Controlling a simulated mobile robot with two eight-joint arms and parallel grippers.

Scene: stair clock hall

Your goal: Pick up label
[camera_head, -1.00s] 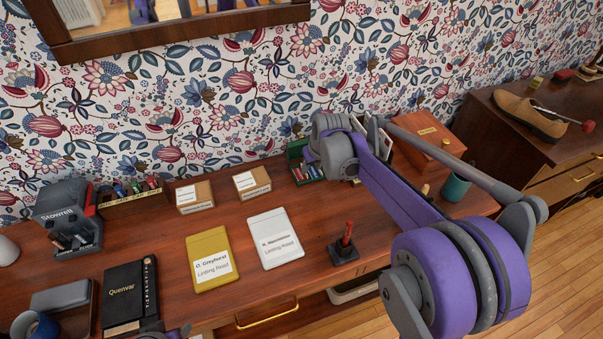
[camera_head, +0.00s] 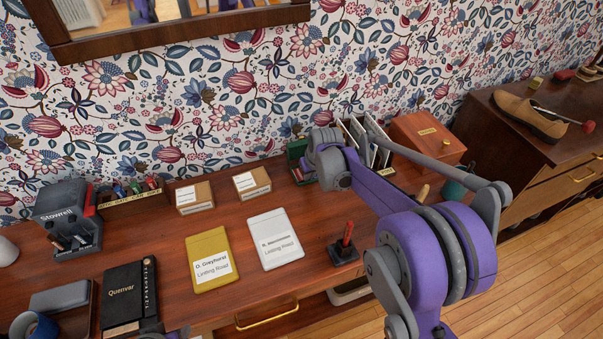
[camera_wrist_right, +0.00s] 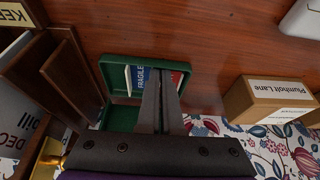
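A green tray (camera_wrist_right: 118,118) lies below my right gripper in the wrist view. It holds upright-looking cards or labels: a blue and white one reading FRAGILE (camera_wrist_right: 138,78) and a red one (camera_wrist_right: 177,80) on its right. The dark fingers of my right gripper (camera_wrist_right: 161,72) point into the tray, close together, and cover part of the labels. I cannot tell whether a label is between them. In the head view the green tray (camera_head: 296,150) shows beside my right wrist, which hides much of it. No fingers of my left gripper show.
A letter rack (camera_head: 385,160) and a wooden box (camera_head: 428,140) stand right of the tray. Small card boxes (camera_head: 252,183) stand to its left.

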